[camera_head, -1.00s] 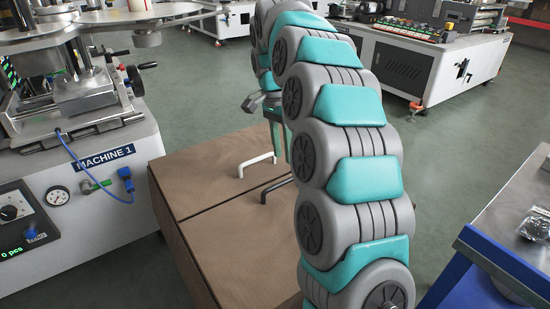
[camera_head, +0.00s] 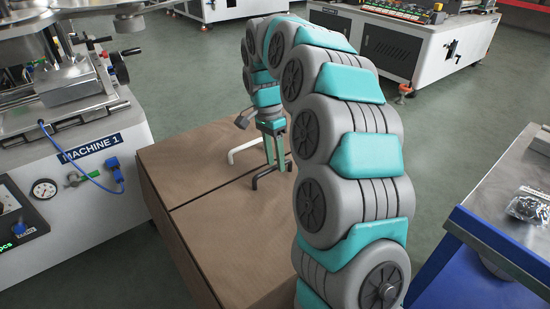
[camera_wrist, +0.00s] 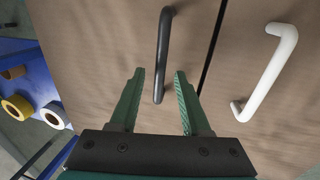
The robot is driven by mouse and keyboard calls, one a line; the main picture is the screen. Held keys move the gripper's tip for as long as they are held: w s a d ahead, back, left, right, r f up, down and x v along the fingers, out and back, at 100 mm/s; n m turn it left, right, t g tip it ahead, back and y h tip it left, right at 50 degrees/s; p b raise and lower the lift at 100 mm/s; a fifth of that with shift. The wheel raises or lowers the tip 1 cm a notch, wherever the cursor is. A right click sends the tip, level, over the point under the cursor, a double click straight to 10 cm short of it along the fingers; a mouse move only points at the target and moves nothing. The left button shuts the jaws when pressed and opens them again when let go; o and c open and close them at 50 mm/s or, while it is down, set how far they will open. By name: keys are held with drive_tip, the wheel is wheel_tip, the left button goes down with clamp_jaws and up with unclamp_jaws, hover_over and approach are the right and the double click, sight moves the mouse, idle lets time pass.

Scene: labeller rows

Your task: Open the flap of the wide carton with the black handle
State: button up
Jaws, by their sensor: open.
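The wide brown carton (camera_head: 165,220) stands between Machine 1 and my arm, with its two top flaps lying flat and a dark seam between them. The black bar handle (camera_head: 257,182) is on the near flap (camera_head: 235,240). It also shows in the wrist view (camera_wrist: 163,45). A white bar handle (camera_head: 236,153) is on the far flap (camera_head: 185,165); it is on the right in the wrist view (camera_wrist: 265,72). My gripper (camera_head: 274,166) points down at the black handle. Its open fingers (camera_wrist: 160,72) appear on either side of the handle, not closed on it.
Machine 1 (camera_head: 90,190) stands close on the carton's left. A blue-edged metal bench (camera_head: 490,215) is at the right; yellow and white rolls (camera_wrist: 35,112) show on blue shelving in the wrist view. Green floor lies open behind the carton.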

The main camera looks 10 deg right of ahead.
drive_tip(key=shift+c, duration=0.4)
clamp_jaws()
idle(1.0)
